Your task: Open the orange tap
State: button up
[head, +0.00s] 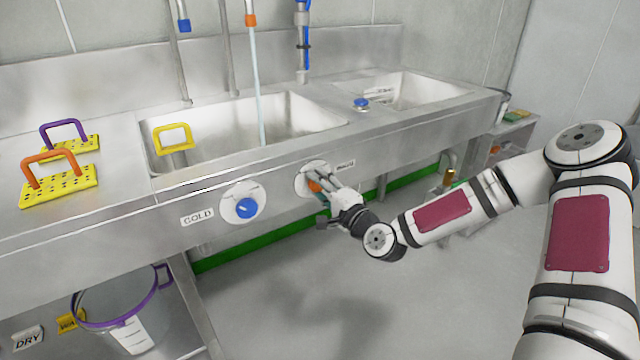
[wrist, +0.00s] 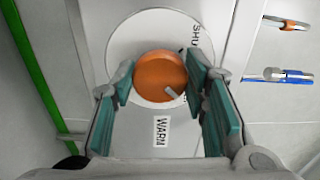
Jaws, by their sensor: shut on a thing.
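The orange tap (wrist: 160,77) is a round knob on a pale disc in the wrist view. A grey mark on its face points to the lower right. The disc carries lettering, partly hidden by a finger, that seems to read SHUT. My gripper (wrist: 165,88) is shut on the knob, with a teal pad at either side. In the head view my gripper (head: 322,183) reaches the sink front from the right and hides most of the orange tap (head: 314,185). A pale blue stream (head: 260,90) runs from the orange-tipped spout (head: 251,20) into the left basin.
A blue tap (head: 246,208) marked COLD sits left of the orange one. A WARM label (wrist: 161,131) is beside the orange tap. Yellow perforated blocks with handles stand on the left counter (head: 112,205). A bucket (head: 125,310) is below. The floor before the sink is clear.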

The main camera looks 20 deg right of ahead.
dwell(0.4)
jog(key=shift+m, duration=0.3)
jog(key=o, duration=1.1)
jog(key=shift+o, duration=0.2)
jog(key=shift+s+d, duration=0.1)
jog(key=v, duration=1.1)
jog(key=shift+s, duration=0.35)
